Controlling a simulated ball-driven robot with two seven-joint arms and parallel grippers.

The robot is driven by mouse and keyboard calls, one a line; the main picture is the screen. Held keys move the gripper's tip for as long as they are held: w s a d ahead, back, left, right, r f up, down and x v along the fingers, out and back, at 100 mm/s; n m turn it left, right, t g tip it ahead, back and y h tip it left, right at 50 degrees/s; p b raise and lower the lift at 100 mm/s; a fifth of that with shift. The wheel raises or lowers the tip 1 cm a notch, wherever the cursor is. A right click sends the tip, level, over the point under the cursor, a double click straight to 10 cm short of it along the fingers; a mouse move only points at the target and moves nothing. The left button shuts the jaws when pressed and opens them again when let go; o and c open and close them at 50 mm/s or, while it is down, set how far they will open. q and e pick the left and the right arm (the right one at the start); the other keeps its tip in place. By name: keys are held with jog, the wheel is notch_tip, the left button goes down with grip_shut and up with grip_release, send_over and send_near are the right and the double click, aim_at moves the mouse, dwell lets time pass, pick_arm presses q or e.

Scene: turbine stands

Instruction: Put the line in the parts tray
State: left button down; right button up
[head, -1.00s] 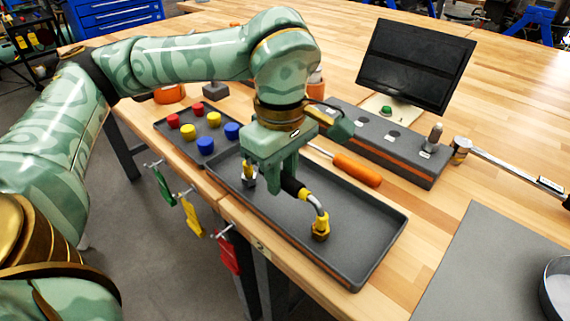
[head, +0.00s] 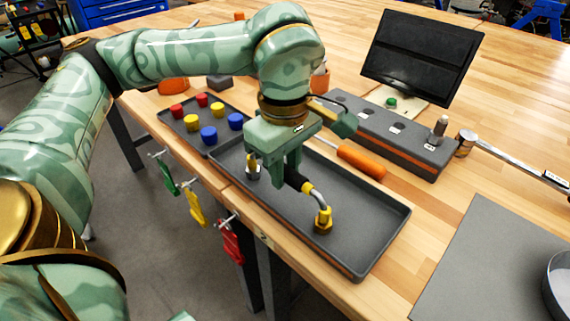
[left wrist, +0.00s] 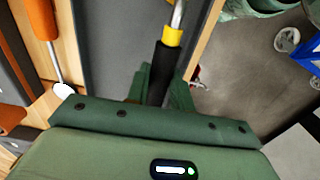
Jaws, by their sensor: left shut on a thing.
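The line is a short black-sleeved hose with yellow bands, a bent silver tube (head: 321,202) and brass-coloured end fittings. My left gripper (head: 284,178) is shut on its black middle. The line is within the outline of the large grey parts tray (head: 372,225), one fitting towards the tray's middle and the other near its left end. I cannot tell for sure whether the fittings touch the tray floor. The left wrist view shows the black sleeve and yellow band (left wrist: 172,38) between the fingers (left wrist: 155,85). My right gripper is not in view.
A smaller tray (head: 220,108) with red, yellow and blue caps adjoins on the left. An orange-handled screwdriver (head: 361,160) lies behind the tray, before a grey socketed block (head: 400,150) and a dark monitor (head: 422,60). Tagged clamps (head: 230,242) hang at the front edge.

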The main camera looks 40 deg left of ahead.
aim_at(286, 167)
pick_arm(q)
jog(key=shift+s+f, duration=0.25)
jog(key=shift+f, duration=0.3)
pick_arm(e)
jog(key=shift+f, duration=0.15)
pick_arm(q)
jog(key=c, duration=1.2)
grip_release()
jog(key=shift+o, duration=0.3)
jog(key=shift+w, duration=0.3)
jog(key=shift+o, duration=0.9)
jog(key=shift+s+r, duration=0.1)
jog(key=shift+r, duration=0.15)
notch_tip(286, 167, up, 7)
jog(key=p, duration=0.6)
jog(key=shift+r+p, duration=0.1)
jog(key=shift+p, duration=0.25)
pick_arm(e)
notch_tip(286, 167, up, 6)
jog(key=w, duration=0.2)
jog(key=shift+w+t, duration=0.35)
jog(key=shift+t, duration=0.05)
pick_arm(q)
jog(key=shift+f, duration=0.2)
